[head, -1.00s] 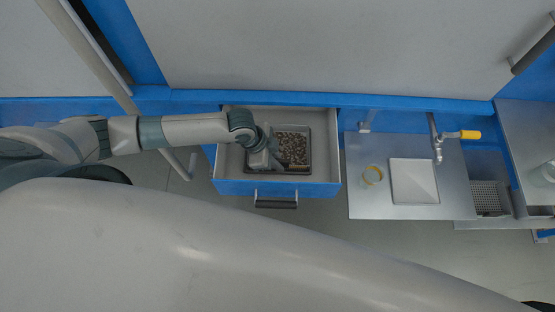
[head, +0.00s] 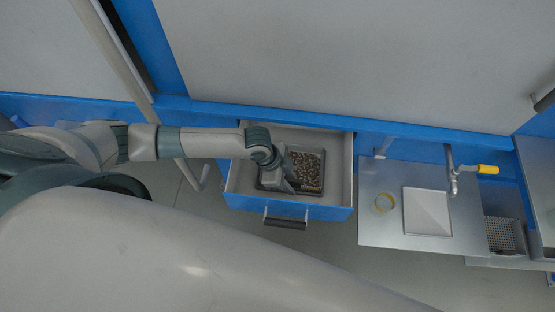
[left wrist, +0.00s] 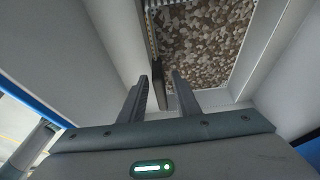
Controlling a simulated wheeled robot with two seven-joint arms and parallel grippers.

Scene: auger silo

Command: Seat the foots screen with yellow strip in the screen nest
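A dark-rimmed tray of brown and grey granules (head: 309,172) sits in the open drawer; it fills the top of the left wrist view (left wrist: 205,40). It may be the foots screen, but I see no yellow strip on it. My left gripper (head: 288,184) reaches down into the drawer at the tray's left side. In the left wrist view its two fingers (left wrist: 162,92) are apart, with a thin dark upright piece (left wrist: 158,84) showing between their tips. I cannot tell whether they touch it. My right gripper is not in view. I cannot tell which thing is the screen nest.
The blue-fronted drawer (head: 250,201) surrounds my gripper with its walls. A perforated grey part (head: 501,236) lies farther right.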

